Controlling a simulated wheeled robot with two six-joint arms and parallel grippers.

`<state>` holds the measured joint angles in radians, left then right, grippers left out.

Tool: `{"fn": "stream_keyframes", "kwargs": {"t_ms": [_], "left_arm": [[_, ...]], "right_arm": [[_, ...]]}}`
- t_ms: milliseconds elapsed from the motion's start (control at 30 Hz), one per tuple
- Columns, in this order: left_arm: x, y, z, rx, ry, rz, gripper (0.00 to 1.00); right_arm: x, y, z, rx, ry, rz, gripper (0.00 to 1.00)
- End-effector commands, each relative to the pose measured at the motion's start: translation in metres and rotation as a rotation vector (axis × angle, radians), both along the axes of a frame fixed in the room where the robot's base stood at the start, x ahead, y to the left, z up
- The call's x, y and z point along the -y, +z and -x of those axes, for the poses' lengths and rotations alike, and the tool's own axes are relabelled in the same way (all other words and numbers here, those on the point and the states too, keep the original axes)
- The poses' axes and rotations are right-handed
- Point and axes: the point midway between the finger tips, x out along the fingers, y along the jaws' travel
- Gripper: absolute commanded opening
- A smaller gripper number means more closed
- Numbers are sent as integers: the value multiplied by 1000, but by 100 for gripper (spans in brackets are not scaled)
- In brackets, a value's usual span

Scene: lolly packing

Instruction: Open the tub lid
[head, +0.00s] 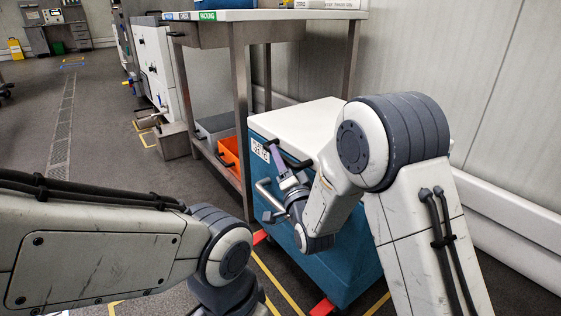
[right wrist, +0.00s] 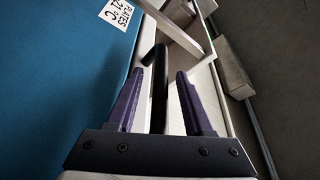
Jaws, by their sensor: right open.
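The blue tub (head: 345,262) stands on the floor at the centre right in the head view. Its white lid (head: 300,120) lies flat and shut on top. A black bar handle (right wrist: 158,82) sticks out at the lid's front edge. My right gripper (head: 280,160) is at that edge, with its purple fingers open. In the right wrist view the handle runs between the two fingers (right wrist: 158,103), with a gap on either side. My right arm hides part of the tub and lid. My left arm shows at lower left, but its gripper is out of view.
A steel table (head: 240,33) stands behind the tub, with an orange crate (head: 229,153) and a grey box on its lower shelf. A pale wall is close on the right. Open floor lies at the left.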

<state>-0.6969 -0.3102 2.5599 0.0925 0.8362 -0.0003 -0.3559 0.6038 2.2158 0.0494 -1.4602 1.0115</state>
Motion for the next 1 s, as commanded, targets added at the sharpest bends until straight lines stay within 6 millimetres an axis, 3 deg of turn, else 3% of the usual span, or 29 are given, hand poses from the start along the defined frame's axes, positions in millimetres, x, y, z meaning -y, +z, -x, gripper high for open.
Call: {"fn": "stream_keyframes", "kwargs": {"t_ms": [367,500,533,1000], "left_arm": [[0,-2,0,0,0,0,50],[0,-2,0,0,0,0,50],[0,-2,0,0,0,0,50],[0,-2,0,0,0,0,50]], "right_arm": [[-1,2,-7,0,-2,1,52],[-1,2,-7,0,-2,1,2],[-1,2,-7,0,-2,1,0],[0,2,-7,0,-2,0,0]]}}
